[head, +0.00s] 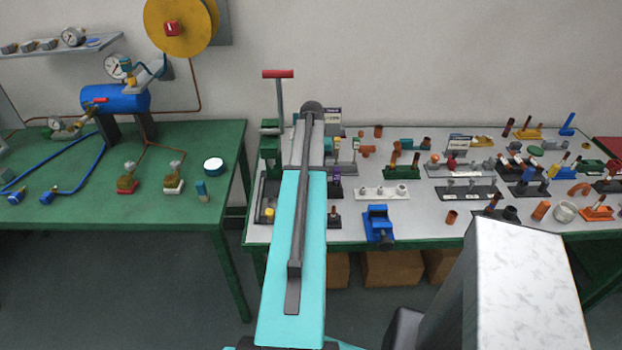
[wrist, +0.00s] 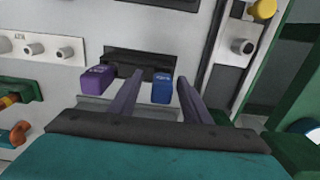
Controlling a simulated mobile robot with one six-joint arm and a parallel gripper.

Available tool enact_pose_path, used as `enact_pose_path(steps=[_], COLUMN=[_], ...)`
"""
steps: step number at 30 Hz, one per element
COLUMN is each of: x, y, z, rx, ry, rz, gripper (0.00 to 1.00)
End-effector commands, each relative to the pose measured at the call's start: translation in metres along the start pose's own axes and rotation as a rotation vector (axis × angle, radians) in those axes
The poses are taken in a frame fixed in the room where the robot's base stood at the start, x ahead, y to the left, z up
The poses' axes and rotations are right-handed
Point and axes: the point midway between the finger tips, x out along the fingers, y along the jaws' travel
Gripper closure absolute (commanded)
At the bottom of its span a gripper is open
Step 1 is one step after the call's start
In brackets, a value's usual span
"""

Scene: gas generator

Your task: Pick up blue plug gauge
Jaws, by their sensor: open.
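The blue plug gauge (wrist: 163,90) stands in a dark holder (wrist: 140,60) in the wrist view, its end toward the camera. My gripper (wrist: 160,78) is open, with one dark finger on each side of the blue gauge as seen in the wrist view. The blue gauge appears nearer the right finger; whether either finger touches it, I cannot tell. A purple gauge (wrist: 97,80) stands in the same holder, left of the left finger. In the head view my arm hides the blue gauge and the gripper, while the purple gauge (head: 336,187) shows just right of the arm.
A white rack of fittings (wrist: 35,48) lies to the left. The grey-topped bench (head: 430,224) holds several tools, including a blue vise (head: 379,226). A green arbor press stands left of my arm.

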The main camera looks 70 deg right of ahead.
Motion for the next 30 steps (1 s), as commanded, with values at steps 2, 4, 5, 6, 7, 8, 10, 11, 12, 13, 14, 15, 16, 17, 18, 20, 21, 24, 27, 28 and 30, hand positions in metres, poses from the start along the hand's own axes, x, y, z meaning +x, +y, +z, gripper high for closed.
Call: enact_pose_path(steps=[2, 4, 5, 6, 7, 8, 10, 11, 12, 13, 14, 15, 16, 17, 18, 20, 21, 24, 27, 28, 30], x=[0.0, -0.0001, -0.0001, -0.0001, -0.0001, -0.0001, -0.0002, -0.0002, -0.0002, -0.0002, -0.0002, -0.0002, -0.0002, -0.0002, -0.0002, -0.0003, -0.0003, -0.0003, -0.001, -0.0016, -0.0037], y=[0.0001, 0.0001, 0.0001, 0.0001, 0.0001, 0.0001, 0.0001, 0.0001, 0.0001, 0.0001, 0.0001, 0.0001, 0.0001, 0.0002, 0.0002, 0.0002, 0.0001, 0.0002, 0.0002, 0.0001, 0.0001], z=[0.0, 0.0, 0.0, 0.0, 0.0001, 0.0001, 0.0001, 0.0001, 0.0001, 0.0001, 0.0001, 0.0001, 0.0001, 0.0001, 0.0001, 0.0, 0.0, 0.0, 0.0, 0.0, 0.0], rx=[0.0, 0.0, 0.0, 0.0, 0.0, 0.0, 0.0, 0.0, 0.0, 0.0, 0.0, 0.0, 0.0, 0.0, 0.0, 0.0, 0.0, 0.0, 0.0, 0.0, 0.0], ry=[0.0, 0.0, 0.0, 0.0, 0.0, 0.0, 0.0, 0.0, 0.0, 0.0, 0.0, 0.0, 0.0, 0.0, 0.0, 0.0, 0.0, 0.0, 0.0, 0.0, 0.0], rz=[0.0, 0.0, 0.0, 0.0, 0.0, 0.0, 0.0, 0.0, 0.0, 0.0, 0.0, 0.0, 0.0, 0.0, 0.0, 0.0, 0.0, 0.0, 0.0, 0.0, 0.0], gripper=[0.56, 0.56, 0.56, 0.56, 0.56, 0.56, 0.56, 0.58, 0.65, 0.7, 0.75, 0.82, 0.87, 0.92, 0.94, 0.94, 0.94, 0.94, 0.94, 0.94, 0.94])
